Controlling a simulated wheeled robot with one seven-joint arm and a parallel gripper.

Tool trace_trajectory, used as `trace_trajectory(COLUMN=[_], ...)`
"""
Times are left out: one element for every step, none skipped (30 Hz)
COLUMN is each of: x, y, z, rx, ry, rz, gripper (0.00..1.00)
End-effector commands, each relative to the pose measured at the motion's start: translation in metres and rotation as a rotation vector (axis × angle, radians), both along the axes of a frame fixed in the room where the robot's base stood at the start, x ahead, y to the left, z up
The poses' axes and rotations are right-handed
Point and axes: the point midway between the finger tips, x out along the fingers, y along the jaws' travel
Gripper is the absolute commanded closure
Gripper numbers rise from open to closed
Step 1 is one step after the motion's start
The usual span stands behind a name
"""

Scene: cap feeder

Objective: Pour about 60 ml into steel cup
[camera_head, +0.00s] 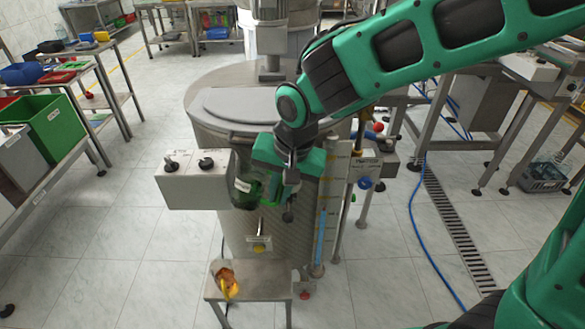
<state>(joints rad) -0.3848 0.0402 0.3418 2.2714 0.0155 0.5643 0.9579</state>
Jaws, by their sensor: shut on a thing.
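My gripper (268,188) is in the middle of the view, in front of the large steel tank (240,215). It is shut on a dark green, glassy bottle (244,188) with a small pale label. The bottle is partly hidden by the gripper, so its tilt and how full it is cannot be told. I cannot make out a steel cup; it may be hidden behind my gripper or arm.
A small steel stand (262,272) in front of the tank bears an orange and yellow object (226,280). A grey control box (190,180) is left of the bottle. A clear gauge tube (325,210) stands close on the right. Floor at left is free.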

Motion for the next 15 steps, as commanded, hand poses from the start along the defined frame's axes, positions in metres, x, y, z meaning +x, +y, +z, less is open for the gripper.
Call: trace_trajectory(x=[-0.0018, -0.0021, -0.0031, -0.0035, -0.0038, -0.0043, -0.0049, -0.0051, -0.0058, -0.0065, -0.0066, -0.0072, -0.0076, -0.0079, -0.0083], y=[0.003, 0.0034, 0.0044, 0.0051, 0.0056, 0.0065, 0.0073, 0.0077, 0.0086, 0.0095, 0.0098, 0.0107, 0.0114, 0.0118, 0.0125], z=[0.0004, 0.0006, 0.0012, 0.0016, 0.0016, 0.0016, 0.0017, 0.002, 0.0024, 0.0029, 0.0024, 0.0024, 0.0027, 0.0028, 0.0032], rx=[-0.017, -0.029, -0.044, -0.055, -0.066, -0.081, -0.092, -0.103, -0.116, -0.127, -0.138, -0.152, -0.162, -0.172, -0.184], ry=[-0.013, -0.021, -0.032, -0.041, -0.048, -0.058, -0.066, -0.074, -0.085, -0.093, -0.101, -0.11, -0.118, -0.126, -0.135], rz=[0.004, 0.003, 0.002, 0.002, 0.0, 0.0, 0.0, -0.001, -0.001, -0.002, -0.003, -0.004, -0.004, -0.005, -0.007], gripper=[1.0, 1.0, 1.0, 1.0, 1.0, 1.0, 1.0, 1.0, 1.0, 1.0, 1.0, 1.0, 1.0, 1.0, 1.0])
